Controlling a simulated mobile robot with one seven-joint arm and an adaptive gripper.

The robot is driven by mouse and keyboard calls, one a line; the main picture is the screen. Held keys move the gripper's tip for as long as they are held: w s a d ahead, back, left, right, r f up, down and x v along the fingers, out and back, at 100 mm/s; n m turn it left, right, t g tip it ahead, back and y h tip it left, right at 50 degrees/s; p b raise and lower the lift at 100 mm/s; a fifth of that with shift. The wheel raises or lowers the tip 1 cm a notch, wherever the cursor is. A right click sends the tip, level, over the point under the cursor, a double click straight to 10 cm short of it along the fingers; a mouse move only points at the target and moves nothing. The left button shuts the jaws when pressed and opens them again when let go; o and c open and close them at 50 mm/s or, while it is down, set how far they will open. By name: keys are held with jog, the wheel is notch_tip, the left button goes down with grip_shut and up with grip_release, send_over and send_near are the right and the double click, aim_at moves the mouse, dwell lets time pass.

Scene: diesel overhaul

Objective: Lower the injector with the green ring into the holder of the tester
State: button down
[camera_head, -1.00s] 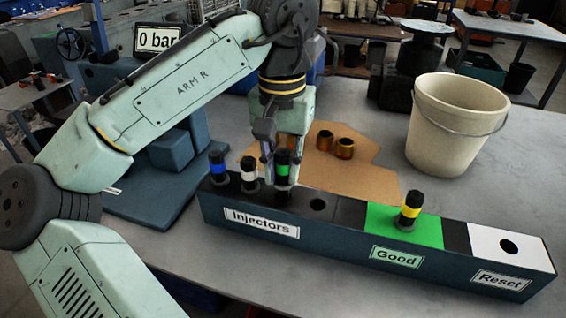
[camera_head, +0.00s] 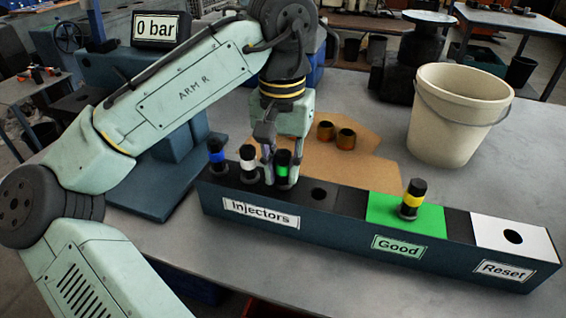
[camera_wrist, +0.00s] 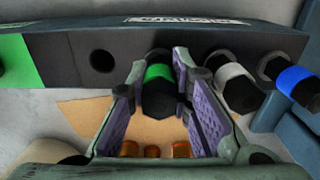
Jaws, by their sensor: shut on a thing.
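The injector with the green ring (camera_head: 283,171) stands upright in the Injectors section of the long rack (camera_head: 330,238), to the right of the white-ringed one. My gripper (camera_head: 276,172) is around it from above, shut on its body. In the wrist view the green ring (camera_wrist: 158,72) shows between the purple finger pads of my gripper (camera_wrist: 158,95). The tester (camera_head: 112,72), a blue machine with a handwheel and a display (camera_head: 160,28) reading 0 bar, stands behind my arm at the left. Its holder is not clearly visible, hidden by my arm.
Injectors with a blue ring (camera_head: 216,156) and a white ring (camera_head: 248,164) stand close on the left. A yellow-ringed injector (camera_head: 412,199) stands in the green Good section. The Reset hole (camera_head: 513,236) is empty. A bucket (camera_head: 455,115) and copper-coloured sleeves (camera_head: 345,139) stand behind.

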jog(key=shift+p, duration=0.45)
dwell(0.4)
jog(key=c, duration=1.4)
grip_release()
jog(key=shift+o, duration=0.8)
jog(key=shift+o, duration=1.4)
jog(key=shift+r+p, duration=0.75)
jog(key=shift+r, duration=2.75)
